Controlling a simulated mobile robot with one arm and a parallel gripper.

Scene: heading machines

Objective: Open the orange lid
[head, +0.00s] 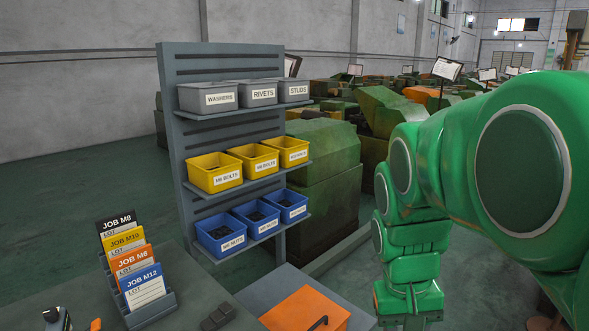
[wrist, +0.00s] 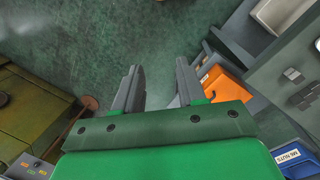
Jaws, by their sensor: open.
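The orange lid (head: 300,309) is at the bottom edge of the head view, on a grey surface, with a dark curved handle (head: 318,323) near its front. It looks closed; its lower part is cut off by the frame. In the wrist view the orange lid (wrist: 224,84) lies right of my gripper (wrist: 158,73), partly hidden behind the right finger and the gripper body. My gripper is open, with nothing between its fingers, and appears apart from the lid. The gripper itself is below the head view.
A grey rack (head: 178,130) holds grey, yellow and blue bins behind the lid. A card holder (head: 150,309) with several job cards stands on the bench at left. Small dark blocks (head: 218,317) lie left of the lid. Green machines (head: 318,165) stand behind the rack.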

